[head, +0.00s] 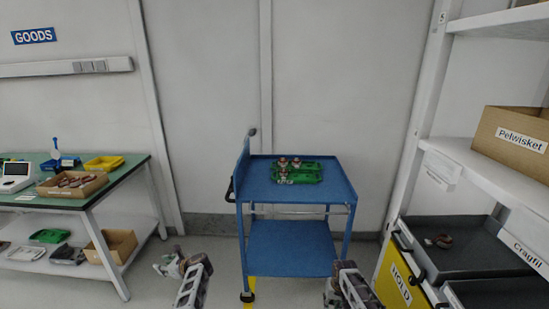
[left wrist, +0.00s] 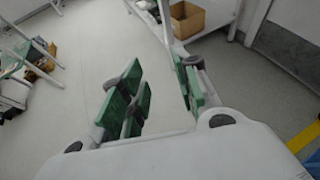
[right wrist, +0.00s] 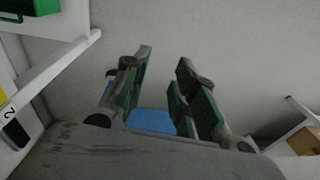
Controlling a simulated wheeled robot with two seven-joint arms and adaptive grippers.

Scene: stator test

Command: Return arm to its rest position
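My left gripper (head: 168,264) is low in the head view, left of the blue cart. In the left wrist view its green-padded fingers (left wrist: 158,72) stand apart with only floor between them. My right gripper (head: 329,296) is at the bottom edge of the head view, in front of the cart's right side, partly cut off. In the right wrist view its fingers (right wrist: 163,65) stand apart and hold nothing. Both arms come in from the bottom edge of the head view.
A blue cart (head: 285,200) stands ahead, with a green tray (head: 308,173) holding several reddish parts on top. A green-topped table (head: 45,202) is at left. A shelf rack with grey bins (head: 455,262) and a cardboard box (head: 515,140) is at right. Floor between table and cart is clear.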

